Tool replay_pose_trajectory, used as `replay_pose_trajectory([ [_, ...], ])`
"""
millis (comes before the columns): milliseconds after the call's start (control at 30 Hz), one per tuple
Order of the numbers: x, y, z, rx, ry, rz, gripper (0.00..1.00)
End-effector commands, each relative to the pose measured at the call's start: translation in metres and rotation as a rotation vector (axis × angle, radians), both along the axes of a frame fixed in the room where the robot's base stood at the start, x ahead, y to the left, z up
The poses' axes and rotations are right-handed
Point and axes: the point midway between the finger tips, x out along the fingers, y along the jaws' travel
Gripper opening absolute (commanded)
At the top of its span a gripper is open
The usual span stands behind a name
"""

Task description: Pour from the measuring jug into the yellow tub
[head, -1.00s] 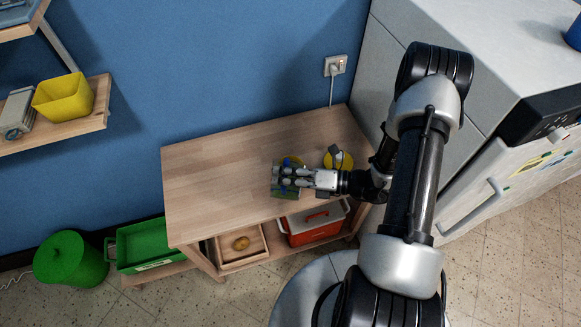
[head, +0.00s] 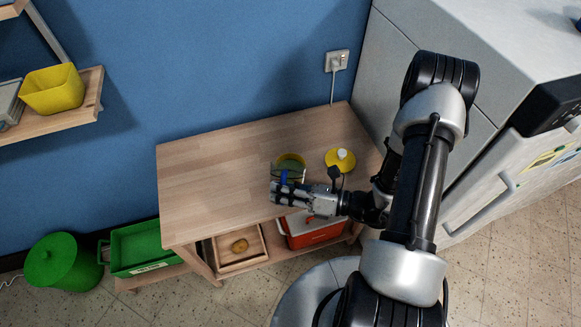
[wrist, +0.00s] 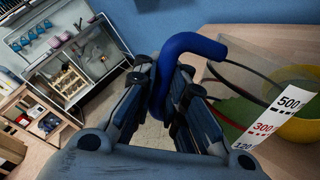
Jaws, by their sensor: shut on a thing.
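My gripper (head: 280,190) is over the front part of the wooden table. In the wrist view its fingers are closed around the blue handle (wrist: 190,45) of the measuring jug. The jug (wrist: 240,75) is clear, with a white scale strip and green contents low inside; it appears tilted in this view. The head view shows the jug (head: 288,174) small and partly covered by the gripper. A round yellow tub (head: 291,159) stands just behind the jug, partly hidden by it. Its yellow wall also shows past the jug in the wrist view (wrist: 303,130). I cannot tell whether anything is flowing.
A yellow round object with a white top (head: 335,166) stands on the table to the right. The table's left half (head: 205,185) is bare. A yellow square container (head: 52,90) is on the wall shelf. A white appliance (head: 470,70) stands close on the right.

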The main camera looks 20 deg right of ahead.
Motion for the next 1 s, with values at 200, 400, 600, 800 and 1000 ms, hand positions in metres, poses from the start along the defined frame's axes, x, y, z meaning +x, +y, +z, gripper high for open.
replay_pose_trajectory([
  [200, -0.014, 0.006, -0.022, -0.064, -0.133, -0.003, 0.0],
  [400, -0.027, 0.013, -0.043, -0.114, -0.235, -0.002, 0.0],
  [600, -0.039, 0.019, -0.062, -0.167, -0.343, -0.002, 0.0],
  [800, -0.049, 0.024, -0.081, -0.233, -0.478, -0.003, 0.0],
  [1000, -0.056, 0.027, -0.098, -0.296, -0.602, -0.002, 0.0],
])
